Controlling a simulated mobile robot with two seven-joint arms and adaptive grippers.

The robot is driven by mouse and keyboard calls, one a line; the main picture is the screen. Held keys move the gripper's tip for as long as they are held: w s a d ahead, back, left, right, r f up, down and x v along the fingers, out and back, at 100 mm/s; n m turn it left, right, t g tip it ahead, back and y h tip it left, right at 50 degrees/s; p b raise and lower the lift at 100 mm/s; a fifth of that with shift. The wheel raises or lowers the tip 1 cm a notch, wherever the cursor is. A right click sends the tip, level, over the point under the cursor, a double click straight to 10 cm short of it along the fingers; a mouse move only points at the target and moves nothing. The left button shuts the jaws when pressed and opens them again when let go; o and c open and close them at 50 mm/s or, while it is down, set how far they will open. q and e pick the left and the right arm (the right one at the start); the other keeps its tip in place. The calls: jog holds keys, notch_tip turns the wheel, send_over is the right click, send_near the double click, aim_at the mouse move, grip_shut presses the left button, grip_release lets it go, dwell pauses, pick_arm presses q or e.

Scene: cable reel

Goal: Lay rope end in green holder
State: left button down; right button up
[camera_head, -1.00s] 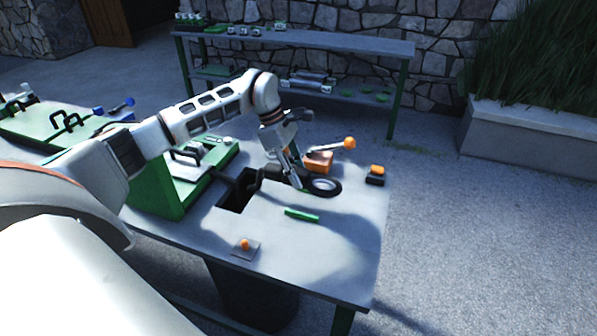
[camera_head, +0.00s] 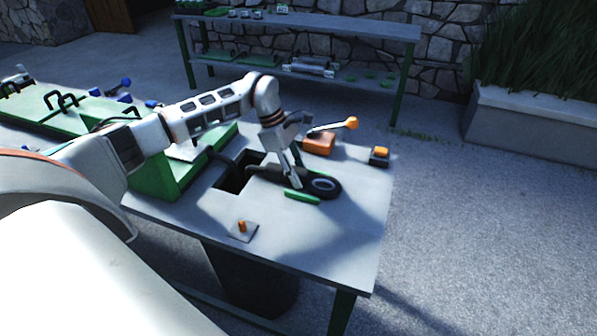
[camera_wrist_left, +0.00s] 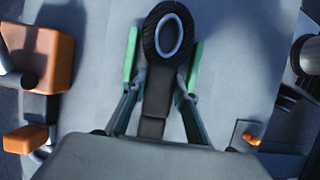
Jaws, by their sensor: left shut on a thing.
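The rope end is a thick black piece tipped with a black ring around a pale centre (camera_head: 325,186); it also shows in the left wrist view (camera_wrist_left: 155,98). My left gripper (camera_head: 296,183) is shut on the black piece just behind the ring, its fingers on either side in the wrist view (camera_wrist_left: 160,88). The green holder (camera_head: 302,196) shows as a green strip along the near side. In the wrist view, green strips (camera_wrist_left: 131,56) flank the rope end on both sides. I cannot tell whether it touches the holder's floor. My right gripper is out of view.
An orange box with a lever (camera_head: 318,144) and an orange-topped black block (camera_head: 380,156) stand behind. A square hole (camera_head: 236,178) and a green stand (camera_head: 155,178) lie left. A small plate with an orange knob (camera_head: 242,229) is in front. The right front tabletop is clear.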

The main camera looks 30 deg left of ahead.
pick_arm(q)
jog(key=shift+r, duration=0.1)
jog(key=c, duration=1.5)
grip_release()
jog(key=v, duration=1.2)
